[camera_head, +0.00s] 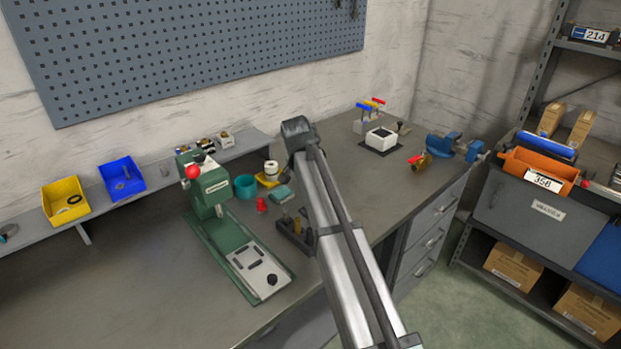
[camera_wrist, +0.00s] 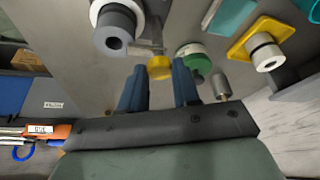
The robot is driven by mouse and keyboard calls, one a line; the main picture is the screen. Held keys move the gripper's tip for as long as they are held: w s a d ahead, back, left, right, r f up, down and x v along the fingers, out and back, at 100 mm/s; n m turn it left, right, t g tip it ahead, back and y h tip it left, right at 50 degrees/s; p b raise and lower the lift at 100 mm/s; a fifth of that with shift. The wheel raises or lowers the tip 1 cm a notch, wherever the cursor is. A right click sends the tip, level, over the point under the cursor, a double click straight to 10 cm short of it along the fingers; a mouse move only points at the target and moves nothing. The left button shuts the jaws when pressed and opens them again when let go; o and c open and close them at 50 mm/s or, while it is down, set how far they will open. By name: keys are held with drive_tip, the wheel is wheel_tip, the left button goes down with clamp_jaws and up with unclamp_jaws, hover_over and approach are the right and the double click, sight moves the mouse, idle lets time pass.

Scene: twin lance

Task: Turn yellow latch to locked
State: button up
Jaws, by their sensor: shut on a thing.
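In the wrist view a small round yellow piece (camera_wrist: 159,67) sits between the tips of my gripper (camera_wrist: 160,78). The two blue fingers stand apart on either side of it and are shut on it. It appears to be the yellow latch, but its full shape and turn angle cannot be told. A thin grey metal part shows just beyond it. In the head view my arm's links cross the middle of the bench, and my gripper and the piece it holds cannot be made out there.
Near my gripper in the wrist view are a grey-and-white cylinder (camera_wrist: 115,30), a green round part (camera_wrist: 194,55) and a yellow tray (camera_wrist: 240,54) with a white roll. The head view shows a green press (camera_head: 213,193), coloured levers (camera_head: 371,104) and a blue vise (camera_head: 452,146). The bench's left front is clear.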

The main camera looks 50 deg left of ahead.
idle(0.4)
drive_tip(key=o, duration=1)
drive_tip(key=shift+o, duration=0.2)
drive_tip(key=v, duration=1.3)
drive_tip(key=shift+r, duration=0.4)
drive_tip(key=shift+s, duration=0.15)
